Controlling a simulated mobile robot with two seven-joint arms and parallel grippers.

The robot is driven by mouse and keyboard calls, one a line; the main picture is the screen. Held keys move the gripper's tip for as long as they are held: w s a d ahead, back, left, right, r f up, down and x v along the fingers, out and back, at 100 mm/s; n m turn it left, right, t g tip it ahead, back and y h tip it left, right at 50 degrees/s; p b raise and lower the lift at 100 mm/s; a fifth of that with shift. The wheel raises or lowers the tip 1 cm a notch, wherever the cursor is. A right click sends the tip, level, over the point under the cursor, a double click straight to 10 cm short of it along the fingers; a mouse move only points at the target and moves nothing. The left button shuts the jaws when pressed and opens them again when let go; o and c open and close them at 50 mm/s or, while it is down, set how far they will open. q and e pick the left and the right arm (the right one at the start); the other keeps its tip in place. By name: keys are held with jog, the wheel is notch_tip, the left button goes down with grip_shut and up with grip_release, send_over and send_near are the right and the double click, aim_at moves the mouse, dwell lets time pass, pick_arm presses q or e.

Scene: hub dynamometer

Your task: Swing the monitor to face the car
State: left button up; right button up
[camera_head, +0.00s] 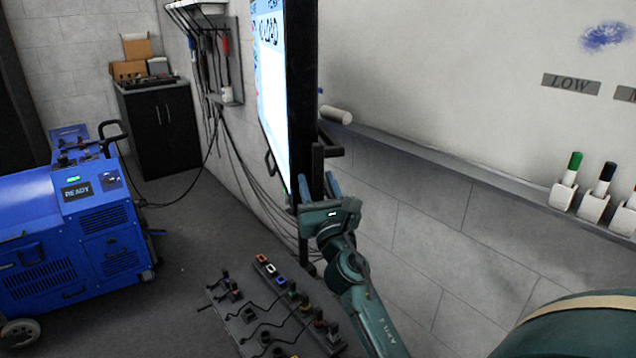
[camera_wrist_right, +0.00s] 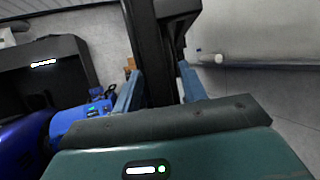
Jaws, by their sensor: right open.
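The monitor (camera_head: 276,85) is seen nearly edge-on in the head view, upright beside the grey wall, its lit screen turned to the left. A dark bar (camera_head: 317,175) runs down by its right edge. My right gripper (camera_head: 318,184) is open at the monitor's lower right edge, with its fingers pointing up. In the right wrist view the two blue fingers (camera_wrist_right: 160,77) stand on either side of a dark upright bar (camera_wrist_right: 150,60). I cannot tell whether they touch it. I cannot make out the car for certain. My left gripper is not in view.
A blue machine (camera_head: 75,225) marked READY stands at the left. A black cabinet (camera_head: 160,125) is behind it. Cables and connector strips (camera_head: 270,310) lie on the floor below my right gripper. A ledge (camera_head: 440,165) with marker holders runs along the right wall.

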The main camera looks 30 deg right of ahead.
jog(key=shift+c, duration=0.4)
grip_shut()
